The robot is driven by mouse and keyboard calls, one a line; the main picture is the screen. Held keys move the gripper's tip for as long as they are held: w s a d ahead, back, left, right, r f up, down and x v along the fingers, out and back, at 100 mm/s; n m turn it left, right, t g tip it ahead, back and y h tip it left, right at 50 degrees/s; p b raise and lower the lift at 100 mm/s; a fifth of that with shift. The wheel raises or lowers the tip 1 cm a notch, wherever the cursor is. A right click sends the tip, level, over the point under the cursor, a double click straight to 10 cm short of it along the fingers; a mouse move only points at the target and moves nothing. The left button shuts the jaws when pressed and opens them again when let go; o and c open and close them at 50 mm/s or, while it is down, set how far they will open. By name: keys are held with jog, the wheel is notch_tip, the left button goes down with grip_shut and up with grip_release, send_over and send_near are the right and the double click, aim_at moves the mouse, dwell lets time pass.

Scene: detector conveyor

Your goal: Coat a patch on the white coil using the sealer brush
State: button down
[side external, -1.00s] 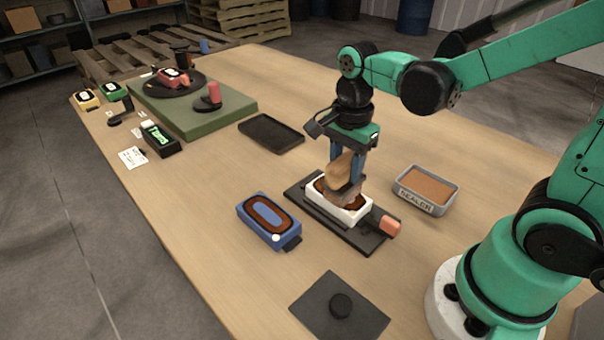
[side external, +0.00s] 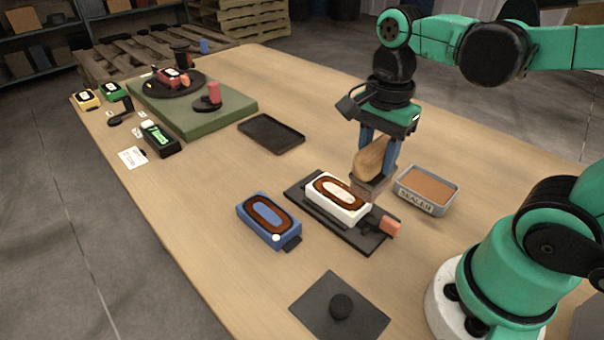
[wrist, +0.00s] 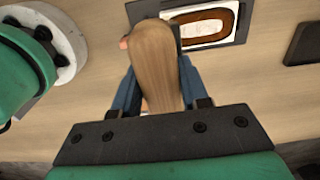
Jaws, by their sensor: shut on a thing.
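My gripper (side external: 378,152) is shut on the wooden handle of the sealer brush (side external: 369,160), bristles down. The brush hangs just right of and behind the white coil (side external: 351,212), apart from it or nearly so; I cannot tell exactly how high. The white coil is a white box with a brown oval ring on top, lying on a dark plate (side external: 371,239) with a red-ended clamp. In the wrist view the brush handle (wrist: 156,60) fills the middle, with the white coil (wrist: 190,32) beyond it. The grey sealer tray (side external: 428,208) with tan content stands right of the brush.
A blue coil (side external: 262,228) lies left of the white one. A dark plate with a knob (side external: 340,305) is at the front, and an empty black tray (side external: 271,134) lies behind. A green platform (side external: 190,112) holds parts at the far left. Bare table lies between them.

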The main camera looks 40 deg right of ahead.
jog(key=shift+r, duration=1.7)
jog(key=shift+w, duration=0.1)
jog(key=w+d+r, duration=0.4)
jog(key=w+d, duration=0.2)
jog(key=d, duration=0.1)
jog(key=w+d+r, duration=0.3)
jog(key=w+d, duration=0.4)
jog(key=d, duration=0.1)
jog(key=f, duration=1.9)
jog(key=shift+s+a, duration=0.2)
jog(key=shift+f, duration=0.1)
